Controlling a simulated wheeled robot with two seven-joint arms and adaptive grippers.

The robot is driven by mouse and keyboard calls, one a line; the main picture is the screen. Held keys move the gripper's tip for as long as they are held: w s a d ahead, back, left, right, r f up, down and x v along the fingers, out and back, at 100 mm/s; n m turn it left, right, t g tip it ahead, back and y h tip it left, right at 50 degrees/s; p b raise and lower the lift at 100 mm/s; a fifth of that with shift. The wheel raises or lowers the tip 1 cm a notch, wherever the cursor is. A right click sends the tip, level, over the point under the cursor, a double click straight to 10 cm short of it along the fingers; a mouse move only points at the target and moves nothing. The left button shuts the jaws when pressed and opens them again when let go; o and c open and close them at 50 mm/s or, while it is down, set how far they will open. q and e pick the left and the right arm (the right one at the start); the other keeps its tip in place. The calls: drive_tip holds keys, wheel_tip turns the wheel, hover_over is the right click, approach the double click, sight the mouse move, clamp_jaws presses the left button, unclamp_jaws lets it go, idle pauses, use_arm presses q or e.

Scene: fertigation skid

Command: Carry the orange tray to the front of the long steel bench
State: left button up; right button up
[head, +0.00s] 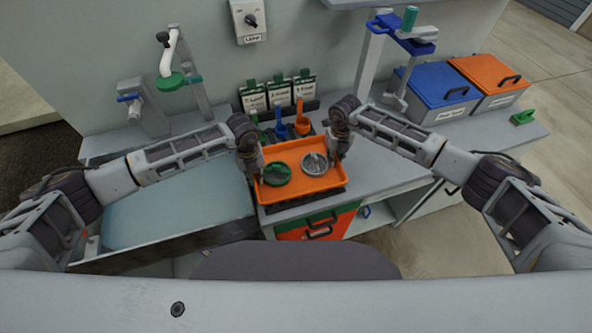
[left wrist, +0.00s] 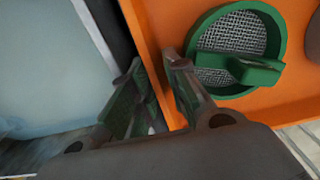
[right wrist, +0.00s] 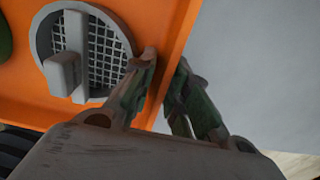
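The orange tray (head: 312,186) is in the middle of the head view, near the bench's front edge, and looks level. It holds a green-rimmed round mesh strainer (head: 277,174) and a grey round mesh strainer (head: 314,164). My left gripper (head: 252,172) is at the tray's left side; its fingers close around the left wall in the left wrist view (left wrist: 153,62). My right gripper (head: 338,154) is at the right side, fingers closed around the right wall in the right wrist view (right wrist: 166,62). I cannot tell whether the tray touches the surface below.
Green, blue and orange scoops (head: 281,131) stand close behind the tray, before several label cards (head: 278,92). A blue-lidded bin (head: 438,84) and an orange-lidded bin (head: 490,75) stand at the back right. The bench (head: 385,175) is clear right of the tray. A shallow basin (head: 170,213) is left.

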use_arm(q)
clamp_jaws()
use_arm(e)
clamp_jaws()
